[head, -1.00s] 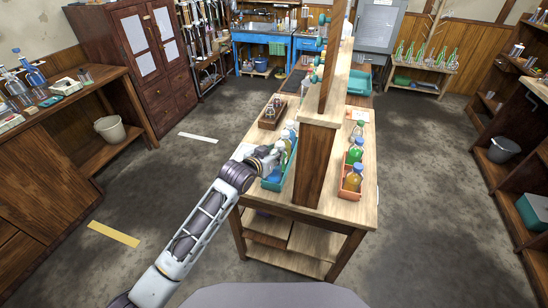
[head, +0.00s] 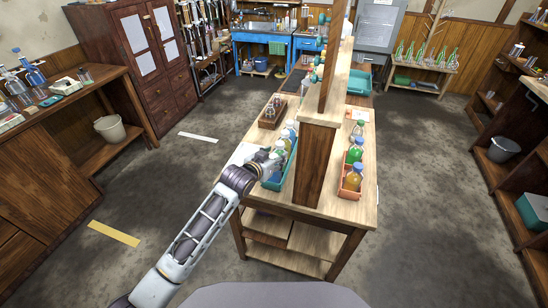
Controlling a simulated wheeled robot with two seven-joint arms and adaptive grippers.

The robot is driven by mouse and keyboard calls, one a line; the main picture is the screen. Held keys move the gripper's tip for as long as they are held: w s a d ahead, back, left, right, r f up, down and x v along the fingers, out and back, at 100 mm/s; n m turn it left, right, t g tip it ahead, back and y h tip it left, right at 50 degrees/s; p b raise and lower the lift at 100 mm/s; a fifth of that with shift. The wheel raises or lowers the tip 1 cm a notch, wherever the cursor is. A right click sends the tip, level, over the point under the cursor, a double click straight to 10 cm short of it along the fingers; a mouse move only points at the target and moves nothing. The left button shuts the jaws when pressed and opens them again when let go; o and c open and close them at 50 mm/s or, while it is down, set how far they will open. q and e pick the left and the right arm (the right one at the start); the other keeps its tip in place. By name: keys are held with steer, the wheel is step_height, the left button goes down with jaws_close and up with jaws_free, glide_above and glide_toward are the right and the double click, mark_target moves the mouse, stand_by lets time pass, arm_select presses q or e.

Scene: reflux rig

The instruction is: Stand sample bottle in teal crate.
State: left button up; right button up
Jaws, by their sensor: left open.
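The teal crate (head: 275,185) stands on the left part of the wooden bench, beside a wooden post. My right gripper is not in view.
An orange crate (head: 347,194) with several colored bottles stands right of the wooden post (head: 316,165). A brown wooden rack (head: 268,124) sits behind the teal crate. The bench's left edge is near my arm. The floor around the bench is mostly clear.

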arm_select(q)
steer(key=shift+r, duration=0.15)
steer(key=v, duration=1.2)
stand_by(0.5)
stand_by(0.7)
